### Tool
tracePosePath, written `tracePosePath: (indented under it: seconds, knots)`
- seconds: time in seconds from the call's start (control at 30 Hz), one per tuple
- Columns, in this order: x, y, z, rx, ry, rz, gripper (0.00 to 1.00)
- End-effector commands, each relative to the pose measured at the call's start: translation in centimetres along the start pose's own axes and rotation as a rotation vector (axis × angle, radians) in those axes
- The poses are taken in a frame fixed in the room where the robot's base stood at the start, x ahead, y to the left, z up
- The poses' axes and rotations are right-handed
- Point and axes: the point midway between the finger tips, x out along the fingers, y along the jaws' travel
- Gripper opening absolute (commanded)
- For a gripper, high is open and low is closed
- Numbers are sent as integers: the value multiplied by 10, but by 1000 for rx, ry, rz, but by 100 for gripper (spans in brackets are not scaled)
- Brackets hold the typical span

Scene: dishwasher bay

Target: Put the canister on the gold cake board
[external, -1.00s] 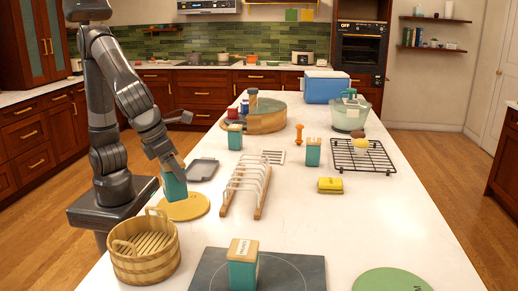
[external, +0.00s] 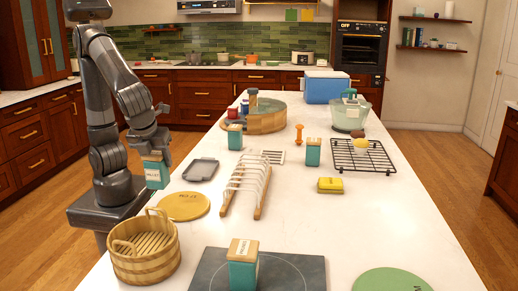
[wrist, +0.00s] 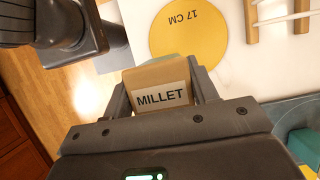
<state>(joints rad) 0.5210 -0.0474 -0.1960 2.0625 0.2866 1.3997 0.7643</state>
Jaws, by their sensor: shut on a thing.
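My gripper (external: 154,148) is shut on a teal canister (external: 157,176) with a wooden lid, held at the left edge of the counter. In the wrist view the canister's lid (wrist: 160,84) sits between the fingers (wrist: 160,98) and its label reads "MILLET". The gold cake board (external: 184,206) is a flat round disc on the counter, just right of and below the held canister in the external view. The board also shows in the wrist view (wrist: 188,45), marked "17 CM" and empty. The canister is apart from the board.
A wooden bucket (external: 145,252) stands in front of the board, and a dish rack (external: 247,187) stands to its right. A grey tray (external: 200,170) lies behind it. Other teal canisters stand at the front (external: 243,272), middle (external: 313,153) and back (external: 235,138). A green board (external: 391,281) lies front right.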

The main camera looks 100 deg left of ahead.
Motion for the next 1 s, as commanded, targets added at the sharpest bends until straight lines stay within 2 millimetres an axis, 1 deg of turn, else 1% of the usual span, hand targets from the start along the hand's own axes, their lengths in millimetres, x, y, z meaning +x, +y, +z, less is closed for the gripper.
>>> tracePosePath:
  seconds: [0.03,0.2,0.33,0.43,0.53,0.73,0.8,1.0]
  knots:
    - [10,-9,5,-4,-2,4,24]
    - [38,-37,17,-1,-2,2,24]
    - [50,-49,22,1,0,0,24]
    - [54,-52,24,2,0,0,24]
    - [61,-53,21,3,-1,0,24]
    - [87,-52,10,5,-2,0,24]
    - [90,-52,8,3,0,-2,24]
    - [90,-53,8,2,0,-3,24]
